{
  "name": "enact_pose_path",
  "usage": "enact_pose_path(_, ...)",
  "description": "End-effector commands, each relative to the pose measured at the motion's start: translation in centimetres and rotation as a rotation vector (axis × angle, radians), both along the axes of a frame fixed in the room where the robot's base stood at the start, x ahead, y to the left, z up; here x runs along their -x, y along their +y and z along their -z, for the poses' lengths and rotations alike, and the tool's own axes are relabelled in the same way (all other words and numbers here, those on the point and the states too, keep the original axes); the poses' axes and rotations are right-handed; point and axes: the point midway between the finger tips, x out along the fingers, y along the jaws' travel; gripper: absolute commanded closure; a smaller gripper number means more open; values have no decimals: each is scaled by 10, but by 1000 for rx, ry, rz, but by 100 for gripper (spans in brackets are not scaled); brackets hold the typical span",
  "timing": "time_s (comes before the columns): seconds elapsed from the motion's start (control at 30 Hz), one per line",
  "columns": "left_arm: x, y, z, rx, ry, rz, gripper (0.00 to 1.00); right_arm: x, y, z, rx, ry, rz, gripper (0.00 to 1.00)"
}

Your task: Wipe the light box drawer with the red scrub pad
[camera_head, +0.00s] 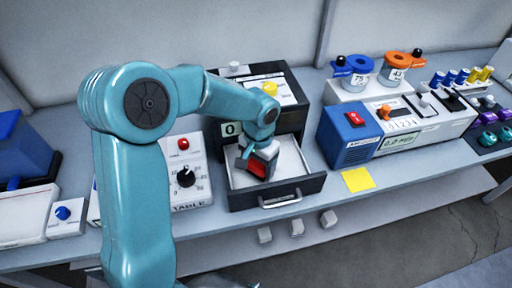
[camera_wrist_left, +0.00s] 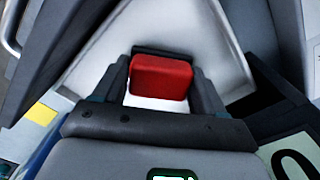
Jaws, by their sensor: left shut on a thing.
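The light box (camera_head: 287,88) is a dark cabinet on the bench with its drawer (camera_head: 298,187) pulled open toward me. The drawer has a pale inside, a dark front and a metal handle. My left gripper (camera_head: 257,166) is inside the drawer's outline, shut on the red scrub pad (camera_head: 258,170). In the left wrist view the red pad (camera_wrist_left: 161,77) sits between the two fingers of my left gripper (camera_wrist_left: 160,85), over the pale drawer floor (camera_wrist_left: 185,30). I cannot tell whether the pad touches the floor. My right gripper is in neither view.
A white unit with a dial and red button (camera_head: 185,175) stands left of the drawer. A blue-ended device (camera_head: 346,135) with a red switch stands right, near a yellow note (camera_head: 357,180). Jars with blue (camera_head: 354,66) and orange lids stand behind. Several small grey blocks (camera_head: 296,227) sit below.

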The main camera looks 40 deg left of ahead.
Motion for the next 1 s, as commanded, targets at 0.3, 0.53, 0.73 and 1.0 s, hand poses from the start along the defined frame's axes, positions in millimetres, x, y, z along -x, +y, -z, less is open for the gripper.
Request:
enact_pose_path(0.3,-3,-2,-28,1,-4,1,57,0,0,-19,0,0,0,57)
enact_pose_path(0.53,-4,-2,-49,1,-5,0,57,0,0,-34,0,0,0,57)
enact_pose_path(0.73,-3,-1,-66,0,-5,0,57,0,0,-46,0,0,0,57)
enact_pose_path(1.0,-3,-1,-69,0,-3,1,57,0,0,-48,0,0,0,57)
